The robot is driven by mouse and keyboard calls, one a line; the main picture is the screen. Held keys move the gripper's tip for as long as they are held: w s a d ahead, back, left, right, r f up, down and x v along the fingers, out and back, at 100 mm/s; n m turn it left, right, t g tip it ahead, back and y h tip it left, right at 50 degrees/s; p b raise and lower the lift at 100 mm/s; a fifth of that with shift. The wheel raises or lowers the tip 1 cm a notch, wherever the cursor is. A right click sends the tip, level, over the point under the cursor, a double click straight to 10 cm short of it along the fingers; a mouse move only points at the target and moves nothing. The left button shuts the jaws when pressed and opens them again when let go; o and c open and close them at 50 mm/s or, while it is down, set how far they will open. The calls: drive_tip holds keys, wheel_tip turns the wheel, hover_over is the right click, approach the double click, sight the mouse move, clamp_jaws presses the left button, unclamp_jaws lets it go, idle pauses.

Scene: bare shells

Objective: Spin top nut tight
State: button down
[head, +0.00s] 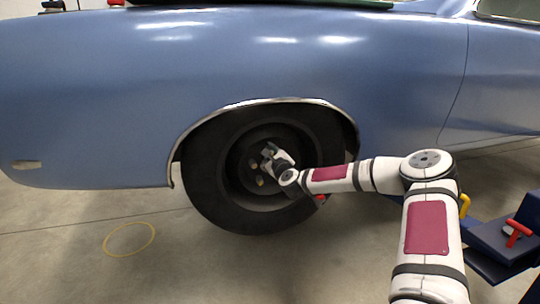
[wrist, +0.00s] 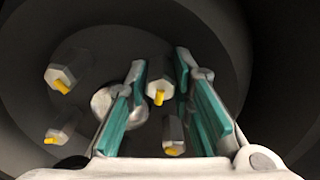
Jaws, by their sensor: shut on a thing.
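The wheel (head: 212,190) of the blue car has several grey hex nuts with yellow stud ends around its hub. My gripper (head: 268,152) reaches into the upper part of the wheel recess. In the wrist view its two teal-padded fingers (wrist: 160,66) stand on either side of one nut, the top nut (wrist: 158,92), and are shut on it. The yellow stud end sticks out of this nut. Other nuts show at left (wrist: 60,78), lower left (wrist: 58,134) and lower right (wrist: 172,148). The round hub centre (wrist: 106,100) is partly hidden behind the left finger.
The blue car body (head: 330,70) and chrome-edged wheel arch (head: 270,101) surround the wheel. A blue lift arm (head: 495,250) with red and yellow parts stands at the right. A yellow ring (head: 130,239) lies on the otherwise clear concrete floor at left.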

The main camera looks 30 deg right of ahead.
drive_tip(key=m+b, duration=0.2)
drive_tip(key=m, duration=0.4)
drive_tip(key=shift+f+m, duration=0.1)
drive_tip(key=shift+m, duration=0.2)
drive_tip(key=shift+d, duration=0.1)
idle(0.4)
drive_tip(key=c, duration=1.4)
unclamp_jaws()
drive_tip(key=v, duration=1.2)
